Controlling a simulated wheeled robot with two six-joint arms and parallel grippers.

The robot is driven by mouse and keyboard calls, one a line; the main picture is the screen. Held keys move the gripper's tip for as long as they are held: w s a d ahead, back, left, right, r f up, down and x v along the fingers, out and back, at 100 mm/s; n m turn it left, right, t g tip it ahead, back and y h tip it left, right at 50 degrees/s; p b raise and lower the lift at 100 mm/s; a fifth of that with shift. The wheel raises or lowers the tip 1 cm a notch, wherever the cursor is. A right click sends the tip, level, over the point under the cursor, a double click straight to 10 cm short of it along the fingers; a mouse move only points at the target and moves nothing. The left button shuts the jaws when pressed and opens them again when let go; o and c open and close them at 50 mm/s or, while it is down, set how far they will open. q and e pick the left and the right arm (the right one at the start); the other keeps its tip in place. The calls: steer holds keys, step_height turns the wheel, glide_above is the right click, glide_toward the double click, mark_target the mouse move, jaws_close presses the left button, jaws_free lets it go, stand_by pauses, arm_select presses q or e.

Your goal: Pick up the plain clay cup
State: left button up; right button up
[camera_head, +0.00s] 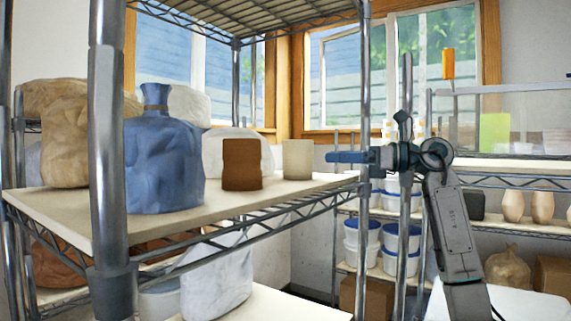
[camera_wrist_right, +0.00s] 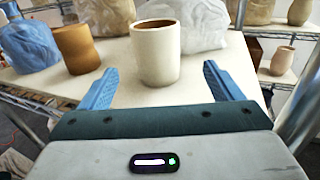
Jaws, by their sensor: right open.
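A cream, plain-sided cup (camera_head: 297,159) stands upright on the shelf board (camera_head: 75,213), near its right end. A brown cup (camera_head: 241,164) stands to its left. In the right wrist view the cream cup (camera_wrist_right: 156,52) is centred ahead, and the brown cup (camera_wrist_right: 77,49) is left of it. My right gripper (camera_head: 338,157) points left toward the cream cup from beyond the shelf's right post. Its two blue fingers (camera_wrist_right: 160,72) are open and empty, spread to either side of the cup, with the cup ahead of them. My left gripper is not in view.
A blue wrapped bundle (camera_head: 163,150) and a tan wrapped bundle (camera_head: 64,135) stand left of the cups. White wrapped bundles (camera_head: 238,148) are behind. Metal posts (camera_head: 365,80) and (camera_head: 108,130) frame the shelf. The board in front of the cups is clear.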

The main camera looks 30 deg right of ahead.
mark_target(311, 156)
steer(key=x, duration=0.1)
steer(key=p+x, duration=0.1)
steer(key=x, duration=0.1)
steer(key=shift+s+a+r, duration=0.1)
steer(key=shift+a+r, duration=0.15)
steer(key=shift+w+a, duration=0.25)
steer(key=shift+a, duration=0.05)
steer(key=shift+w+a+f, duration=0.1)
steer(key=shift+w+a, duration=0.1)
steer(key=shift+w+a+p, duration=0.25)
steer(key=shift+p, duration=0.3)
steer(key=p+x, duration=0.2)
steer(key=x, duration=0.2)
steer(key=shift+a, duration=0.1)
steer(key=shift+a+f, duration=0.1)
steer(key=shift+a, duration=0.05)
steer(key=shift+d, duration=0.2)
steer(key=c, duration=0.5)
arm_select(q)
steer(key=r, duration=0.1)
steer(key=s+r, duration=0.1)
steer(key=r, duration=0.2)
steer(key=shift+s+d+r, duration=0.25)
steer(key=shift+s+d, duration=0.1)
arm_select(e)
steer(key=c, duration=0.7)
